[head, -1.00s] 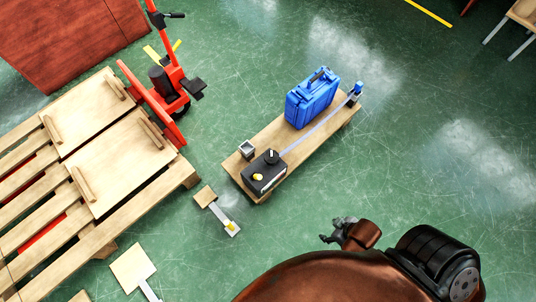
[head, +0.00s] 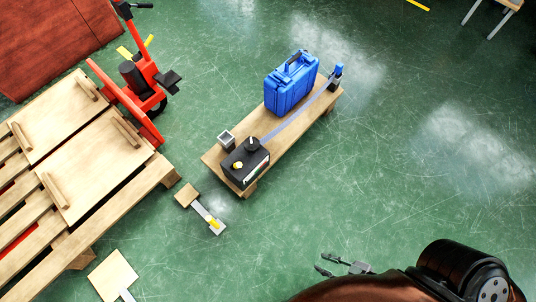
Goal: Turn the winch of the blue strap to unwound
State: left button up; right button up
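A black winch box (head: 243,170) with a dark knob (head: 253,145) on top and a yellow button sits at the near left end of a low wooden bench. The blue strap (head: 297,113) runs taut-looking from the winch to a blue-topped post (head: 337,75) at the bench's far right end. It passes beside a blue case (head: 285,91) standing on the bench. My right gripper (head: 320,263) is low in the view, to the right of and well apart from the winch. Its two grey fingers are spread with nothing between them. My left gripper is out of view.
The wooden bench (head: 292,130) also carries a small grey open cup (head: 227,139) beside the winch. A pallet (head: 150,185) and a red pallet jack (head: 147,75) stand to the left. Green floor is clear right of the bench.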

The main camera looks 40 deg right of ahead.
aim_at(251, 144)
jog(key=k, duration=0.75)
jog(key=u, duration=0.75)
jog(key=i, duration=1.05)
jog(key=z, duration=0.75)
